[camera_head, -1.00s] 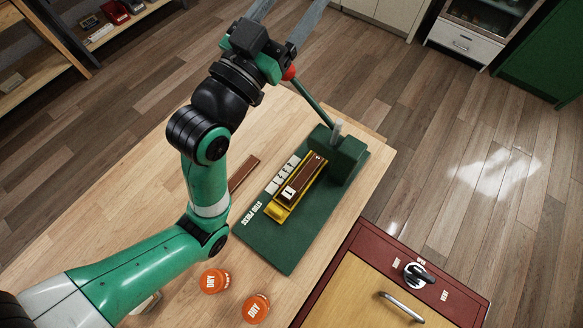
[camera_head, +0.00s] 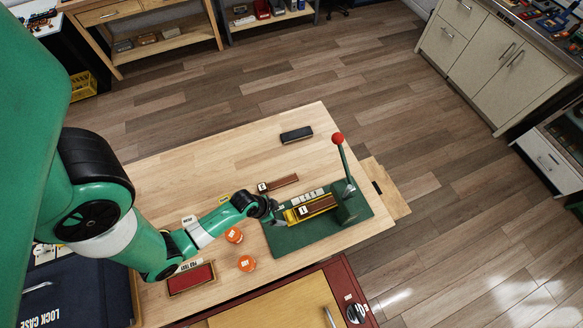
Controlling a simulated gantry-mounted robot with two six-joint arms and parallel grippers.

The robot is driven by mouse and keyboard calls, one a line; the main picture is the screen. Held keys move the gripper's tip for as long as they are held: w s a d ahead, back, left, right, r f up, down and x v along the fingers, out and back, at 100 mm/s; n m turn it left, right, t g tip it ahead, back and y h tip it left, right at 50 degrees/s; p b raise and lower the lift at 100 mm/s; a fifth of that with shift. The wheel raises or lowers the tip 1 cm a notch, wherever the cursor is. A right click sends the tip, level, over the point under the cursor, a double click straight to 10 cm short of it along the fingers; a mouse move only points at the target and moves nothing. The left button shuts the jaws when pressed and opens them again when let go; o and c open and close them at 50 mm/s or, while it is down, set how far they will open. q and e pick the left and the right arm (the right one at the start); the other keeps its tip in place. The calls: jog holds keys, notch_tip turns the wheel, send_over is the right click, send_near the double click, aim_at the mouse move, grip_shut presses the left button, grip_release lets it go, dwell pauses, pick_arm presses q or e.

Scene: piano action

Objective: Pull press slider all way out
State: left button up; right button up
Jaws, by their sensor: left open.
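The green press (camera_head: 290,241) lies on the wooden table, with a raised lever (camera_head: 345,163) topped by a red ball at its right end. The yellow slider (camera_head: 291,217) lies on the press base and carries a brown piece (camera_head: 322,205) with a white label. Its right end meets the dark green press block. My left gripper (camera_head: 274,210) is open at the slider's left end, low over the base. I cannot tell whether its fingers touch the slider. My right gripper is not in view.
A labelled brown bar (camera_head: 284,182) and a dark block (camera_head: 296,134) lie behind the press. Two orange jars (camera_head: 234,235) and a red tray (camera_head: 191,279) stand in front and to the left. A red-edged cabinet (camera_head: 362,290) adjoins the table's front.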

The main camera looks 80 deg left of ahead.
aim_at(289, 215)
pick_arm(q)
jog(key=b+x, duration=0.6)
jog(key=x, duration=0.4)
jog(key=shift+w+f+b, duration=0.25)
jog(key=shift+f+b, duration=0.1)
jog(key=shift+f, duration=0.1)
jog(key=shift+c, duration=0.2)
grip_shut()
